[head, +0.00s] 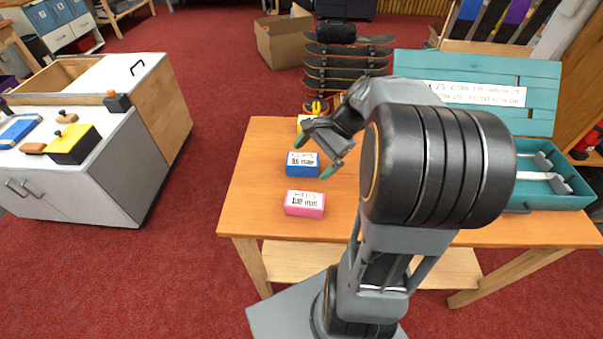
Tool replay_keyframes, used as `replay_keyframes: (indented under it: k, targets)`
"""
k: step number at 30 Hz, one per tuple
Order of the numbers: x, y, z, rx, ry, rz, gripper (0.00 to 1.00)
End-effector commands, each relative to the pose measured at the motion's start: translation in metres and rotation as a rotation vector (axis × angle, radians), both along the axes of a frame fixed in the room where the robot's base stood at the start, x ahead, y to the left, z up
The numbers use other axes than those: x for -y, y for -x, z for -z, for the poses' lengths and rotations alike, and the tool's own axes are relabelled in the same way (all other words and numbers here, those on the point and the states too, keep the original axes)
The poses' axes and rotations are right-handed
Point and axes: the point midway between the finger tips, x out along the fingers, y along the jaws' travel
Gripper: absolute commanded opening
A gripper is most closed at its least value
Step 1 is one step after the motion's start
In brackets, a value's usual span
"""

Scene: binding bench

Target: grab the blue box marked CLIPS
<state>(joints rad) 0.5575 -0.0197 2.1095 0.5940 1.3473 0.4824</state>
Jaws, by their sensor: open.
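A blue box (302,164) with a white label lies on the orange wooden table (262,141), near its left side. The label seems to read CLIPS on its top line, with a size below it. My gripper (312,157) has its two green-tipped fingers apart, and it shows in front of the blue box in the picture.
A pink labelled box (304,204) lies nearer on the table. A teal toolbox (553,190) with a raised lid stands at the right. Bare tabletop shows left of the boxes.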

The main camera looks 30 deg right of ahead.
Motion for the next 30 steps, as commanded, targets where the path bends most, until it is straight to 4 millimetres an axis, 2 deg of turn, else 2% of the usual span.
replay_keyframes:
  k: [1,6,9,12,15,24,30]
  targets:
    - [0.022,-0.008,0.022,-0.047,-0.102,0.124,0.98]
    - [0.081,-0.025,0.042,-0.144,-0.412,0.430,0.98]
    - [0.108,-0.028,0.049,-0.170,-0.536,0.533,0.98]
    - [0.123,-0.029,0.054,-0.183,-0.614,0.592,0.98]
    - [0.121,-0.035,0.059,-0.188,-0.650,0.616,0.98]
    - [0.081,-0.058,0.078,-0.189,-0.657,0.621,0.98]
    - [0.067,-0.066,0.084,-0.189,-0.656,0.621,0.98]
